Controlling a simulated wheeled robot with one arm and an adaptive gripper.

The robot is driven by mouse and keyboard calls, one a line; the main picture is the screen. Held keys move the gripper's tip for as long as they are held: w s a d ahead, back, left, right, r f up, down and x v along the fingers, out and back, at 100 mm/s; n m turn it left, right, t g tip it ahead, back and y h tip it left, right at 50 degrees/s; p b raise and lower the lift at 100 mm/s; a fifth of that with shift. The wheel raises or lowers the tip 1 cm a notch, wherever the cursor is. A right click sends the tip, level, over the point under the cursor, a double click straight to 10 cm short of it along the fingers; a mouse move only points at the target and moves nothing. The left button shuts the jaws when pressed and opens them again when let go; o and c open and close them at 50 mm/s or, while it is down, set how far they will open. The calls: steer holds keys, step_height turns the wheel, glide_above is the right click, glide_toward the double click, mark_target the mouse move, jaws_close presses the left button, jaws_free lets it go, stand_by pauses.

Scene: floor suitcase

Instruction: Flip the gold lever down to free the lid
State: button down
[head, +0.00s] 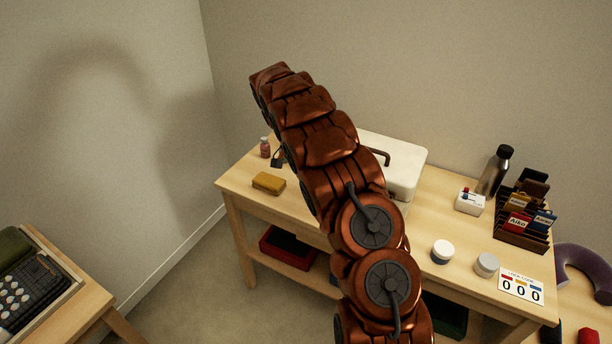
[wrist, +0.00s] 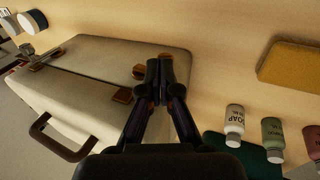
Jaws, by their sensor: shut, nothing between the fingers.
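The cream suitcase (wrist: 110,62) lies shut on the wooden table in the wrist view, with its brown handle (wrist: 55,138) at lower left. In the head view the suitcase (head: 405,158) is partly hidden behind my arm. Brown-gold fittings (wrist: 123,96) sit on its near right end, and a metallic latch (wrist: 38,60) shows at its left end. I cannot tell for sure which piece is the gold lever. My gripper (wrist: 160,72) is shut and empty, its fingertips over the suitcase's right end, close beside the fittings. Contact cannot be told. My arm hides the gripper in the head view.
Several small bottles (wrist: 234,120) and a mustard-yellow pouch (wrist: 290,68) lie right of the gripper in the wrist view. In the head view, a steel bottle (head: 495,172), a card rack (head: 522,222), jars (head: 442,252) and a number card (head: 521,286) stand on the table's right.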

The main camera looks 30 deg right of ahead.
steer(key=shift+s+d+f, duration=0.15)
steer(key=shift+s+f, duration=0.1)
steer(key=shift+s, duration=0.2)
steer(key=shift+b, duration=0.3)
steer(key=w+p+v, duration=0.1)
steer(key=p+v, duration=0.1)
steer(key=v, duration=0.5)
steer(key=w+a+f+p+v, duration=0.1)
steer(key=p+v, duration=0.2)
steer(key=v, duration=0.4)
steer(key=shift+w+a, duration=0.2)
steer(key=shift+w, duration=0.15)
stand_by(0.4)
